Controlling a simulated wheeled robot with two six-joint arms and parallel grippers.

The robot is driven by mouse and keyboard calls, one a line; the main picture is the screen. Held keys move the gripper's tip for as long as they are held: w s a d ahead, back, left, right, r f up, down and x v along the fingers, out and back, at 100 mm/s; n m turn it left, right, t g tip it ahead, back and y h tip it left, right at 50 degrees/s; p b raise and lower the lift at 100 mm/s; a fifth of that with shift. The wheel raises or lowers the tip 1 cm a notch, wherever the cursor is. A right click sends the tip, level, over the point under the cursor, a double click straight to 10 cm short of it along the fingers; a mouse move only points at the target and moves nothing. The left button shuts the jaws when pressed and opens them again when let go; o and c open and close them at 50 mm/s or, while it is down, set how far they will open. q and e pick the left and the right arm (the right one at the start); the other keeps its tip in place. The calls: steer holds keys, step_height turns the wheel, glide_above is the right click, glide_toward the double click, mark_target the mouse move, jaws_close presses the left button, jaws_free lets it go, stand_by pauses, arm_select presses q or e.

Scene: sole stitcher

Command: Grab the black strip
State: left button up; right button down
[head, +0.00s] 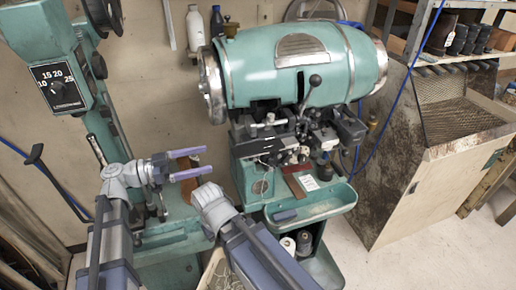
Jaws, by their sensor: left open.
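A small dark, flat piece (285,216) lies at the left front of the green tray (325,207) below the stitching machine. It is the nearest match to the black strip, but its exact shape is too small to tell. My left gripper (188,163) is open and empty, its two purple fingers pointing right. It is left of the machine's lower body, apart from the dark piece. My right arm's grey wrist (214,206) shows left of the tray; its fingers are hidden.
The green stitching machine (300,70) stands at the back centre. A reddish-brown strip (295,184) and a white label (309,182) are by the tray. Another green machine (60,90) is at left. A worn bin (400,170) stands at right. White spools (288,245) sit below the tray.

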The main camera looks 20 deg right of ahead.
arm_select(q)
steer(key=d, duration=0.8)
steer(key=shift+s+f, duration=0.15)
steer(key=shift+s, duration=0.1)
steer(key=shift+a, duration=0.1)
steer(key=c, duration=1.4)
steer(key=shift+c, duration=0.2)
